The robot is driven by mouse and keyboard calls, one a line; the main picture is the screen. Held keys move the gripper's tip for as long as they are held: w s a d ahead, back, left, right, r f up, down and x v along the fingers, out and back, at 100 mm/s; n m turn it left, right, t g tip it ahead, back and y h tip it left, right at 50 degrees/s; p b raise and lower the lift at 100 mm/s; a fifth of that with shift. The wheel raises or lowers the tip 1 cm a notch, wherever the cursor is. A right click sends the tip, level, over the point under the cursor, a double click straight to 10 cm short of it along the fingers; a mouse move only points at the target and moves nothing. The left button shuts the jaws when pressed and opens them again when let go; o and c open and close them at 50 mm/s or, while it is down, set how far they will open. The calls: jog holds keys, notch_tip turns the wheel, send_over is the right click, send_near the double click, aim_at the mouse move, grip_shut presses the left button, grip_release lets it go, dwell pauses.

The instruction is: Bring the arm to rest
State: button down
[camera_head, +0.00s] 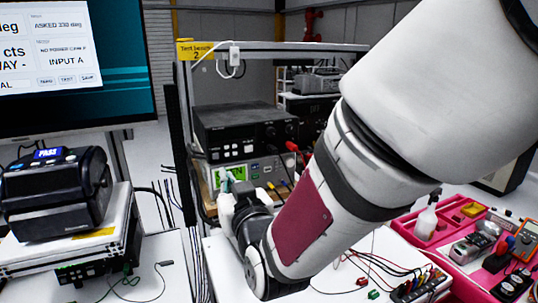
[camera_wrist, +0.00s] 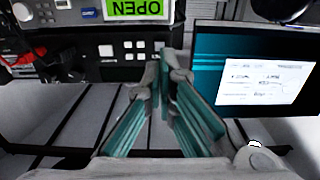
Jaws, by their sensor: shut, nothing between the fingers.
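My gripper (camera_head: 228,181) is in front of the stacked bench instruments in the head view, partly hidden by my own wrist. In the wrist view my gripper (camera_wrist: 165,72) shows its teal finger pads brought together at the tips, with nothing between them. My arm reaches from the upper right down over the white bench (camera_head: 350,246). A grey instrument (camera_head: 255,170) with a green display stands behind the gripper. I cannot tell the exact gap between fingertips and instrument.
A black instrument (camera_head: 245,128) sits on the grey one. A monitor (camera_head: 122,88) stands upper left, above a black printer-like device (camera_head: 55,197) showing PASS. A pink tray (camera_head: 440,238) with a bottle and meters lies at right. Wires and connectors (camera_head: 405,290) lie at the bench front.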

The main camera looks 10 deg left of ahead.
dwell(0.3)
jog(key=d+m+g+h+b, duration=0.3)
jog(key=d+g+h, duration=0.15)
jog(key=d, duration=1.45)
jog(key=s+d+f+m+g+h+b, duration=0.1)
jog(key=s+d+f+g+h, duration=0.1)
jog(key=s+d, duration=0.6)
jog(key=s+d+f+m+g+h+b, duration=0.1)
jog(key=s+d+f+m+g+h, duration=0.1)
jog(key=s+d, duration=0.5)
jog(key=shift+s+d+f+g+h, duration=0.4)
jog(key=shift+s+f+g+h, duration=0.15)
jog(key=shift+s, duration=0.2)
